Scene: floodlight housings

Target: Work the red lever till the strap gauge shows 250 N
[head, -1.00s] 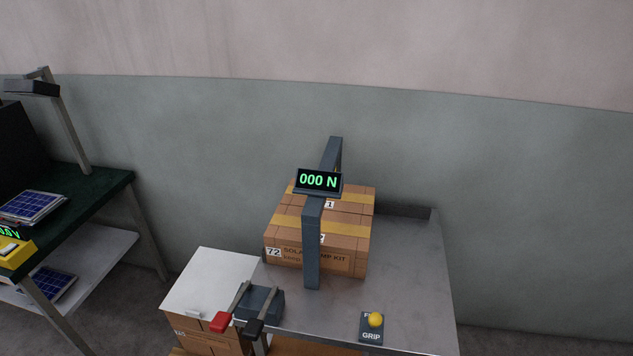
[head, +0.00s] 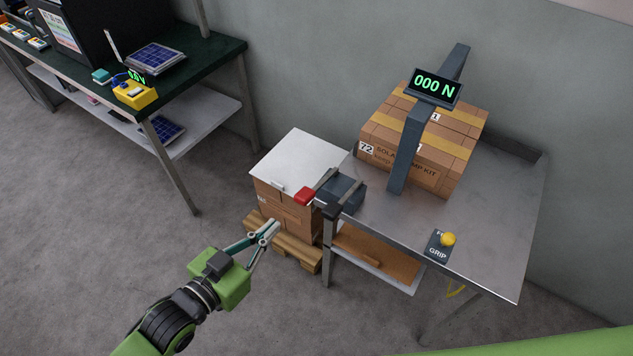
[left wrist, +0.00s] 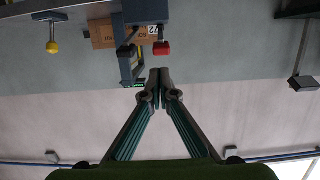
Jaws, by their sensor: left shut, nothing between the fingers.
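The red lever (head: 305,196) ends in a red grip at the left front of the strap unit (head: 342,192), next to a black-gripped lever (head: 331,211). The red grip also shows in the left wrist view (left wrist: 161,48). The strap gauge (head: 436,86) on the grey arch reads 000 N. My right gripper is not in view.
The steel table (head: 480,235) carries a yellow knob (head: 448,239) on a plate marked GRIP. White-topped cartons (head: 305,160) on a pallet stand left of it. A green bench (head: 215,48) with solar panels is at the upper left. Floor between is clear.

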